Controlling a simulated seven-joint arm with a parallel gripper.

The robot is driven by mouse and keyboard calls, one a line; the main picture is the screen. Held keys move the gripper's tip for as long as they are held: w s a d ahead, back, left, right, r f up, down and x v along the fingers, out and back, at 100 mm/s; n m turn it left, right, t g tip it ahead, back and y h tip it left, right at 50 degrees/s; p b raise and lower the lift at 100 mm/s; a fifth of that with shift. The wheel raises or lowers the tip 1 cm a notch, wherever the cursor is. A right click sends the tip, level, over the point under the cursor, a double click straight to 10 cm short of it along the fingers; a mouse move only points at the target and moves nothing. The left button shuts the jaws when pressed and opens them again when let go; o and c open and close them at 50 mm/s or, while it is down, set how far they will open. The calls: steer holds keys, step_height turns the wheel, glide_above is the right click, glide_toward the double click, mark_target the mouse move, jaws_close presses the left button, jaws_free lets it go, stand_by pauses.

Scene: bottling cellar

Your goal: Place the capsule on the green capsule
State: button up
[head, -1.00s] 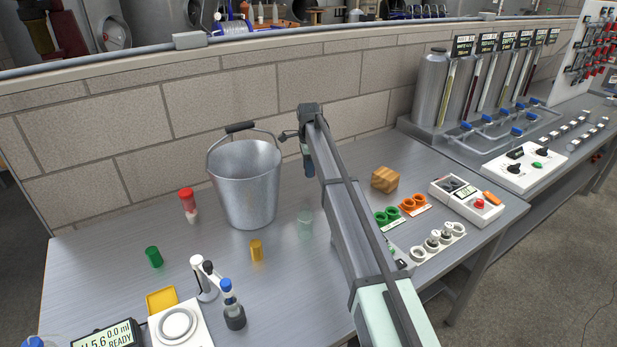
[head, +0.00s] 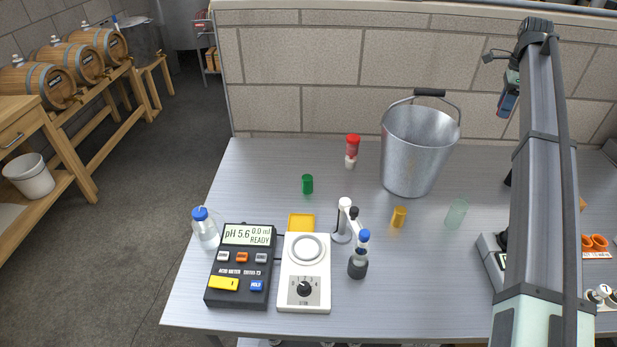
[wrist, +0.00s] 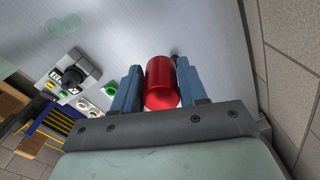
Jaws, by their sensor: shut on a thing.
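The green capsule (head: 307,184) stands upright on the left part of the bench in the head view, with free surface around it. My gripper (wrist: 158,66) is shut on a red capsule (wrist: 161,88), which sits between its two blue fingers in the wrist view. In the head view my gripper (head: 507,108) hangs at the far right, beside the arm and well away from the green capsule. The held capsule is hardly visible there. The green capsule cannot be made out in the wrist view.
A red-topped piece with a pale lower part (head: 352,150) stands behind and right of the green capsule. A metal bucket (head: 412,165) stands between it and my arm.

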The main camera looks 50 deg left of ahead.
steer(key=r, duration=0.9)
steer(key=shift+s+a+r, duration=0.1)
steer(key=shift+a+r, duration=0.1)
steer(key=shift+r, duration=0.1)
steer(key=s+a, duration=1)
steer(key=a, duration=0.1)
glide_above(306, 177)
steer(key=shift+f, duration=14.15)
steer(key=shift+f, duration=0.15)
steer(key=o, duration=0.6)
steer(key=shift+a, duration=0.1)
